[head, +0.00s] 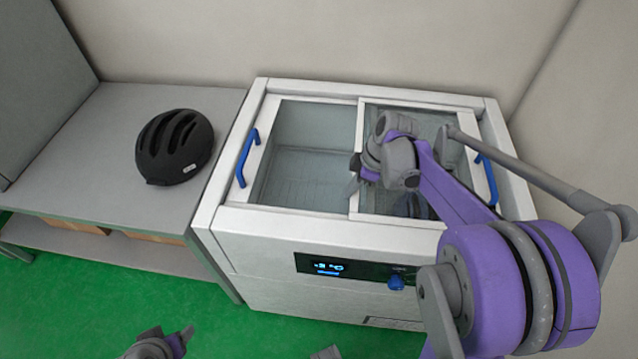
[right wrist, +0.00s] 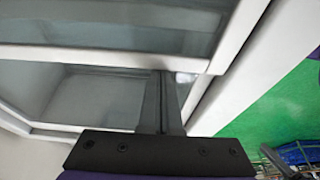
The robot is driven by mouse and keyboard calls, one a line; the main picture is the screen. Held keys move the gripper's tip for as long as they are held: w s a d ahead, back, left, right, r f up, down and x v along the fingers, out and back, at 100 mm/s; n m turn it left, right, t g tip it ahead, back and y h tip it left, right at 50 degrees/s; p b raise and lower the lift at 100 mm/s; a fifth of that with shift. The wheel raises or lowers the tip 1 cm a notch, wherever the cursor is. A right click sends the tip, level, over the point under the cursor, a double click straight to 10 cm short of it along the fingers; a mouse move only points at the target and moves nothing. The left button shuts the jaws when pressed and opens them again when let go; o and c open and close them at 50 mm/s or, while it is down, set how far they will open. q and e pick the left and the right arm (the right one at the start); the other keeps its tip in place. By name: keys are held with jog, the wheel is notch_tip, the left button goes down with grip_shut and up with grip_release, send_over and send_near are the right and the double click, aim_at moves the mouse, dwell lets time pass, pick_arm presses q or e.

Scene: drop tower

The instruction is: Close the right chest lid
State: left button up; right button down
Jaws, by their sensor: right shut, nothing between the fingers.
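The white chest (head: 285,226) stands against the back wall with two framed glass panes on top. The right lid (head: 357,190) covers the right half of the top, with its blue handle (head: 487,180) near the right end. The left pane (head: 308,160) has a blue handle (head: 247,158) at its left end. My right gripper (head: 360,170) is over the middle, by the right lid's left frame bar. In the right wrist view its fingers (right wrist: 163,100) are together and empty, close to a white frame; contact is unclear. My left gripper (head: 172,342) shows only partly at the bottom edge.
A grey bench (head: 90,140) stands left of the chest, with a black helmet (head: 174,147) on it. A control panel with a lit display (head: 330,267) and blue knob (head: 396,283) is on the chest front. Green floor (head: 80,290) is open in front.

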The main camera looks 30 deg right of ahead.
aim_at(365, 195)
jog(key=shift+s+d, duration=0.65)
jog(key=shift+d, duration=0.3)
jog(key=shift+s+d, duration=0.6)
jog(key=shift+d, duration=0.35)
